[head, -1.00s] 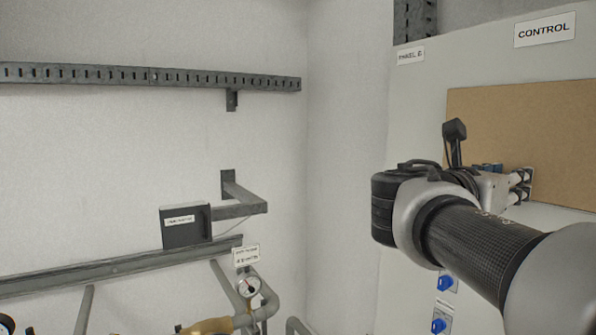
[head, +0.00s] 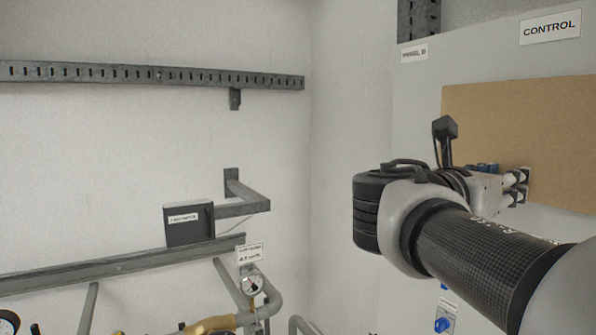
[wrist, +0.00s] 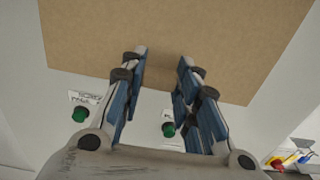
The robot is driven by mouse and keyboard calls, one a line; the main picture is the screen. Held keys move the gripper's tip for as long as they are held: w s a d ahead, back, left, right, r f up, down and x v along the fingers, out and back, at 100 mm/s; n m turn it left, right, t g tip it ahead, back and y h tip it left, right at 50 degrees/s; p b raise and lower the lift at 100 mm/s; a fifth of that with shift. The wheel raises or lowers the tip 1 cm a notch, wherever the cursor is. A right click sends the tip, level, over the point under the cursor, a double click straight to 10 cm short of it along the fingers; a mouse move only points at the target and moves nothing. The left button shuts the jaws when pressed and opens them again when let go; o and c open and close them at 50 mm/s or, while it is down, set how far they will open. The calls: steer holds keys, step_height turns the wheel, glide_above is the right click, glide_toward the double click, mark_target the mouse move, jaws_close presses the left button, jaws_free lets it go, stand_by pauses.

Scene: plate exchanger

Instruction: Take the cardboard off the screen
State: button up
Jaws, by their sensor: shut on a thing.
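The cardboard (head: 530,125) is a flat brown sheet in front of the control panel (head: 420,110) at the right of the head view. It fills the top of the wrist view (wrist: 215,40). The screen is not visible; whatever lies behind the sheet is hidden. My gripper (wrist: 161,58) is shut on the cardboard at its lower edge, with its two fingers spread apart across the sheet in the wrist view. In the head view my wrist and arm hide part of the sheet's lower edge.
The panel has a CONTROL label (head: 550,27) above the sheet. Green buttons (wrist: 79,143) sit below the sheet, close to my fingers. A blue knob (head: 442,325) is lower on the panel. Pipes and a gauge (head: 251,284) stand at lower left.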

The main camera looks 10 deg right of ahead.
steer(key=v, duration=1)
stand_by(0.6)
steer(key=shift+w+d, duration=0.1)
